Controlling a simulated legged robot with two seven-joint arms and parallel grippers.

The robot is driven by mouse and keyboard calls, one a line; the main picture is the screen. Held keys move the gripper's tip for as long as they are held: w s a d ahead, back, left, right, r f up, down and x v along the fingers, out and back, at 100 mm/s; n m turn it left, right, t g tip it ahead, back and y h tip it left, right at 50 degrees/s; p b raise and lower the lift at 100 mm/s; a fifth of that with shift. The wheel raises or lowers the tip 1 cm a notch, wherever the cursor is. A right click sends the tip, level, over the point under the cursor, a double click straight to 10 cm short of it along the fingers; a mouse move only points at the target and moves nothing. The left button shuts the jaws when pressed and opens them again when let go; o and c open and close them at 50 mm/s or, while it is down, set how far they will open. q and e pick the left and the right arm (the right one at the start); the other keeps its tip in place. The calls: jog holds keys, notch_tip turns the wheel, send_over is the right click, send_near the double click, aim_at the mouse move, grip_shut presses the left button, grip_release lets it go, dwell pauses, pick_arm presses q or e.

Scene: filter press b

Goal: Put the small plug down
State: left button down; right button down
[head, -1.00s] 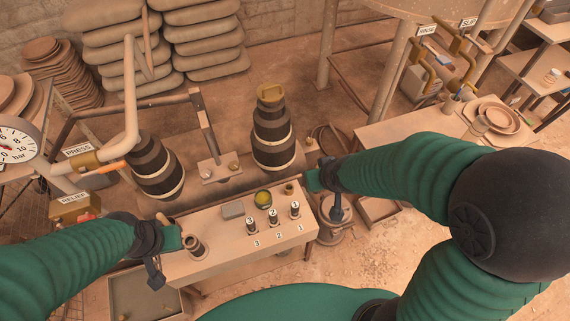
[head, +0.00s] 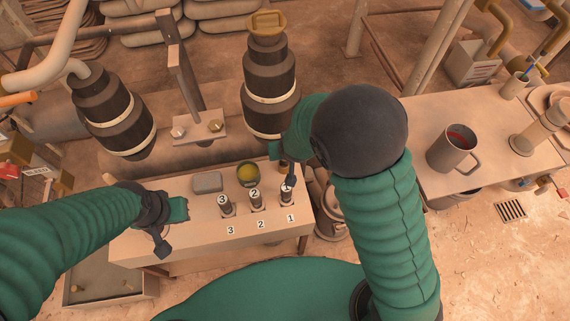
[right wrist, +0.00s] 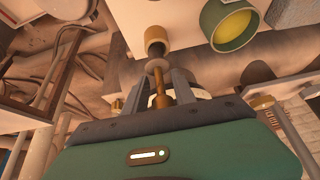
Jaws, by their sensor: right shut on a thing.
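The small plug (right wrist: 161,98) is a brass piece with a stem and a grey disc. My right gripper (right wrist: 160,84) is shut on it in the right wrist view. The disc is close to the end of a short brass-and-pale socket (right wrist: 156,42) on the bench; I cannot tell whether they touch. In the head view my right gripper (head: 282,158) is at the back right of the small bench (head: 190,242), and the plug is mostly hidden there. My left gripper (head: 180,209) is at the bench's left end; its jaws do not show clearly.
On the bench are a grey block (head: 207,182), a round green cup with yellow inside (head: 247,175) and several upright pieces numbered 1 to 3. Dark banded columns (head: 270,90) stand behind it. A mug (head: 452,148) stands on the right-hand table (head: 420,125).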

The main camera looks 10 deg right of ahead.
jog(key=f+b, duration=0.1)
jog(key=s+f+b, duration=0.1)
jog(key=f+b, duration=0.1)
jog(key=shift+a+f, duration=0.2)
jog(key=shift+f, duration=0.1)
jog(key=shift+w+a, duration=0.15)
jog(key=shift+a, duration=0.05)
jog(key=c, duration=1.3)
grip_release()
jog(key=shift+d, duration=0.1)
jog(key=shift+o, duration=1.3)
jog(key=shift+d, duration=0.15)
jog(key=shift+w+r, duration=0.1)
jog(key=shift+r+p, duration=0.25)
jog(key=shift+p, duration=0.1)
jog(key=p+v, duration=1.1)
jog(key=v, duration=0.1)
jog(key=s+d+r+g, duration=0.3)
jog(key=s+d+r, duration=0.4)
jog(key=s+d, duration=0.3)
notch_tip(320, 180, up, 18)
jog(key=a+p, duration=0.1)
jog(key=p, duration=1.7)
jog(key=shift+s+r, duration=0.15)
jog(key=shift+s, duration=0.2)
